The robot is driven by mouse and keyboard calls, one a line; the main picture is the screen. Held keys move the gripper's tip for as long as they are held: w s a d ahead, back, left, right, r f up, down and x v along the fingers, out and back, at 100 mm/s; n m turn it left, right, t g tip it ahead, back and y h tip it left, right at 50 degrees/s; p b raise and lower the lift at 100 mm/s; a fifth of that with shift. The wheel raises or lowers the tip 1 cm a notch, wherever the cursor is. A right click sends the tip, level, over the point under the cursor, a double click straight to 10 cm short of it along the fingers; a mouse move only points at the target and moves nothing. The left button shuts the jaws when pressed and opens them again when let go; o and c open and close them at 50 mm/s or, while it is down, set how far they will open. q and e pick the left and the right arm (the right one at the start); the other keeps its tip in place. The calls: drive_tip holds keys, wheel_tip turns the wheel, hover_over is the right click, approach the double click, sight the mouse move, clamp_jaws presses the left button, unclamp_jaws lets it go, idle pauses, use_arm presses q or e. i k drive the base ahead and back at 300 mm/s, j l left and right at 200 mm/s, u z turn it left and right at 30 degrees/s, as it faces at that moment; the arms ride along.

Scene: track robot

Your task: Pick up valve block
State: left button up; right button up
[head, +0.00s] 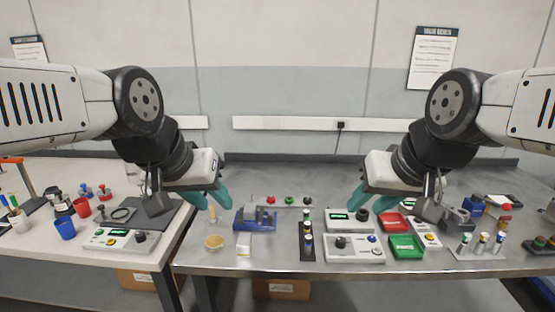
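A low grey bar with red and green knobs (289,200) lies at the back of the metal bench, between my grippers; it looks most like the valve block, but I cannot be sure. A blue and grey vise-like block (256,220) stands in front of it, to the left. My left gripper (216,205) hangs above the bench's left part, left of the blue block, with its teal fingers apart and nothing seen between them. My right gripper (364,208) hangs right of the knobbed bar, its teal fingers apart and seemingly empty.
A dark strip with small cylinders (307,240), a grey control box (354,249), a red tray (392,222) and a green tray (406,246) crowd the middle and right. A round tan dish (214,242) is at left.

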sight(250, 213)
drive_tip(key=i+l+u, duration=0.1)
drive_tip(key=u, duration=0.3)
drive_tip(key=i+l+u, duration=0.1)
drive_tip(key=u, duration=0.25)
drive_tip(key=i+l+u, duration=0.15)
drive_tip(key=u, duration=0.25)
